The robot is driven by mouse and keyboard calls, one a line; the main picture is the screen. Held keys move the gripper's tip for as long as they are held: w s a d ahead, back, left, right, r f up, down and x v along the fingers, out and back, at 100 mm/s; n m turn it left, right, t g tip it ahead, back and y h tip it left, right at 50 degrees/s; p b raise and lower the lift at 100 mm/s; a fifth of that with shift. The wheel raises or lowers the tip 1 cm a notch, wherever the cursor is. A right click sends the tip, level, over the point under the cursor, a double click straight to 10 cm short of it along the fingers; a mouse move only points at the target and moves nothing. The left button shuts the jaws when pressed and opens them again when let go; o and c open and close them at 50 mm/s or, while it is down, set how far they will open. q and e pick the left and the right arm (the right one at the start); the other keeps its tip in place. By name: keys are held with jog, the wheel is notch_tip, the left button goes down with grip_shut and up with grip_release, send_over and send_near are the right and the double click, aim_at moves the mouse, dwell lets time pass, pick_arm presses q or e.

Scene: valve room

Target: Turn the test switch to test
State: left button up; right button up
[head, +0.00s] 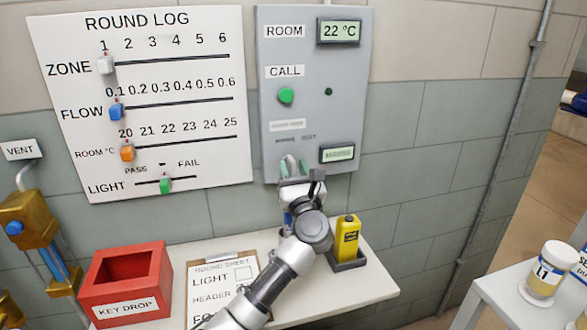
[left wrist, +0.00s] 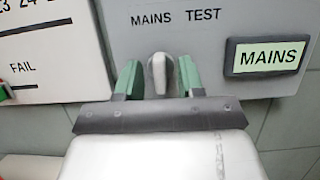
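The test switch is a pale grey knob (left wrist: 158,74) on the grey wall panel (head: 312,100), below the words MAINS and TEST. It stands nearly upright in the left wrist view. A small display (left wrist: 268,56) to its right reads MAINS; it also shows in the head view (head: 338,153). My left gripper (left wrist: 158,78) is open, with one green fingertip on each side of the knob and a visible gap to both. In the head view the left gripper (head: 294,165) is at the panel's lower edge and largely hides the knob. My right gripper is not in view.
The panel also carries a green call button (head: 286,95) and a 22 °C display (head: 339,32). The round log board (head: 210,100) with sliders is at left. Below are a shelf (head: 345,290), red key drop box (head: 125,280), clipboard (head: 222,285) and yellow device (head: 346,238).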

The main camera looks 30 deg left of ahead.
pick_arm(q)
grip_shut()
jog(key=shift+r+m+t+h+p, duration=0.1)
jog(key=shift+m+t+h+p, duration=0.2)
jog(key=shift+m+p, duration=0.4)
jog(key=m+t+h+p, duration=0.1)
jog(key=m+h+p, duration=0.1)
jog(key=m+p, duration=0.2)
jog(key=m+h+p, duration=0.2)
jog(key=m+p, duration=0.3)
jog(key=p, duration=0.2)
jog(key=m+t+h+p, duration=0.1)
jog(key=m+h+p, duration=0.1)
jog(key=m+p, duration=0.2)
jog(key=shift+s+r+m+t+p, duration=0.15)
jog(key=shift+m+t+p, duration=0.2)
jog(key=shift+p, duration=0.5)
jog(key=shift+f+m+h+p, duration=0.2)
jog(key=shift+m+h+p, duration=0.1)
jog(key=shift+m+p, duration=0.5)
grip_release()
